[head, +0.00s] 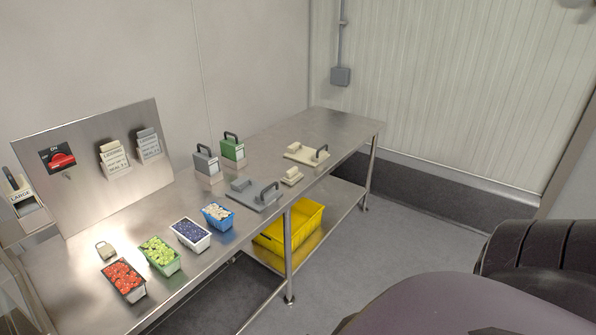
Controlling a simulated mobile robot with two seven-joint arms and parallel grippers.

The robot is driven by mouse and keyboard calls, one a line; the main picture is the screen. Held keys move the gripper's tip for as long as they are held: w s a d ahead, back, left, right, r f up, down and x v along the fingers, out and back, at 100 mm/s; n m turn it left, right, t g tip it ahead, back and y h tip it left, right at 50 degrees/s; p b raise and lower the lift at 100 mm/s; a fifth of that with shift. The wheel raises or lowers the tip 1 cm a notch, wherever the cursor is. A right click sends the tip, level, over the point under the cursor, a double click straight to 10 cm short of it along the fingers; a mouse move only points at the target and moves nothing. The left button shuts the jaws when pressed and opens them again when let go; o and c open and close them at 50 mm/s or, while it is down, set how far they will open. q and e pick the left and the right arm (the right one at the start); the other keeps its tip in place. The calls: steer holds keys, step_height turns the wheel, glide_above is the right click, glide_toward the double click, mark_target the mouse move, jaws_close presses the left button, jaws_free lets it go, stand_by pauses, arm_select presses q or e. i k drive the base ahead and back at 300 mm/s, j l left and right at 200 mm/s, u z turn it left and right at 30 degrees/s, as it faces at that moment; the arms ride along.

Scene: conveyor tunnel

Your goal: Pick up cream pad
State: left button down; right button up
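Several cream things show in the head view, and I cannot tell for sure which is the pad. A cream block (110,148) stands in a labelled holder on the upright steel panel, left of a similar grey one (147,136). A flat cream plate (301,155) with a dark handle lies toward the far end of the steel table. A small cream block (292,176) lies just in front of it, near the table's front edge. Neither of my grippers is in view.
The steel table (325,121) also holds a grey plate (245,200) with a handle, grey (206,164) and green (233,151) handled boxes, and several filled tubs (160,255). A yellow crate (312,222) sits on the lower shelf. The table's far end is clear.

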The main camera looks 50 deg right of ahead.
mark_target(292, 176)
steer(key=i+l, duration=0.1)
steer(key=l, duration=1.6)
steer(key=i, duration=0.05)
